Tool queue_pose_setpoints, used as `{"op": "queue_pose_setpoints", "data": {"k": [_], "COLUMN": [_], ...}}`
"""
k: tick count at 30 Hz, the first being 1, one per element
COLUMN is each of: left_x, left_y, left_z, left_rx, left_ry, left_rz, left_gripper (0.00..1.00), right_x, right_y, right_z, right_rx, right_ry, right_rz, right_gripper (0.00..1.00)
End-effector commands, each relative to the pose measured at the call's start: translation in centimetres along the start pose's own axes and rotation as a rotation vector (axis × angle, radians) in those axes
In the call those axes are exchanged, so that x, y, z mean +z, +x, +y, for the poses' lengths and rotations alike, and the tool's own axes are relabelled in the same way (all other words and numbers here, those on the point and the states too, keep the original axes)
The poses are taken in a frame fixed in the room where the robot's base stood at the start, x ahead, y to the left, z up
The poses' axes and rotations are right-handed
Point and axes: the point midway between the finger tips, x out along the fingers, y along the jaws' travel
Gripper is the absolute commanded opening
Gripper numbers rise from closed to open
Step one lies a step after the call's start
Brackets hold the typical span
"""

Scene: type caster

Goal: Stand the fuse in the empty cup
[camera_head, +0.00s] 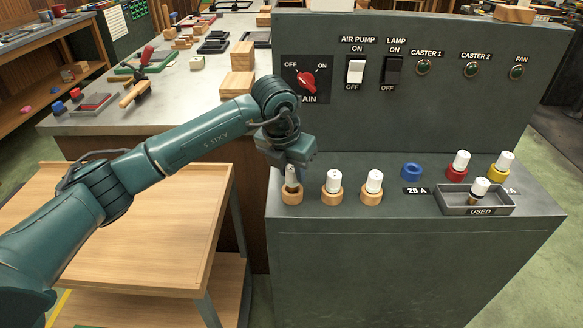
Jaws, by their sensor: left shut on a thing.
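My left gripper (291,166) points down over the leftmost wooden cup (292,197) and is shut on a fuse (291,181). The fuse is upright, with its lower end in or just at that cup; I cannot tell if it is lifted clear. The blue cup (411,172) beside the "20 A" label is empty and lies to the right. My right gripper is not in view.
Two more wooden cups (333,197) hold white fuses. A red cup (456,174) and a yellow cup (498,174) also hold fuses. A "USED" tray (450,202) holds a tilted fuse. The switch panel (440,110) rises behind.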

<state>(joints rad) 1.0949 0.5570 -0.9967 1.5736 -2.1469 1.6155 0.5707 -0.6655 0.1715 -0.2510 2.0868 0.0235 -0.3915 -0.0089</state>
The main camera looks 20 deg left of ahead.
Motion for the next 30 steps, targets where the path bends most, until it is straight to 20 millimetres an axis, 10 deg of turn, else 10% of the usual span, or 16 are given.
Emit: {"op": "queue_pose_setpoints", "data": {"k": [17,18,30], "left_x": [-0.4,-0.4,-0.4], "left_y": [1.5,1.5,1.4], "left_z": [0.0,0.0,0.0], "left_rx": [0.000,0.000,0.000], "left_ry": [-0.001,-0.001,0.000], "left_rz": [-0.001,-0.001,0.000], "left_gripper": [0.00,0.28,0.53], "right_x": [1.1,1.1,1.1], "right_y": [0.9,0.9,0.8], "right_z": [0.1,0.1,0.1], "right_rx": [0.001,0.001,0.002], "right_ry": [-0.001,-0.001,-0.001], "right_rz": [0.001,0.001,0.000], "right_gripper": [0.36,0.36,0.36]}}
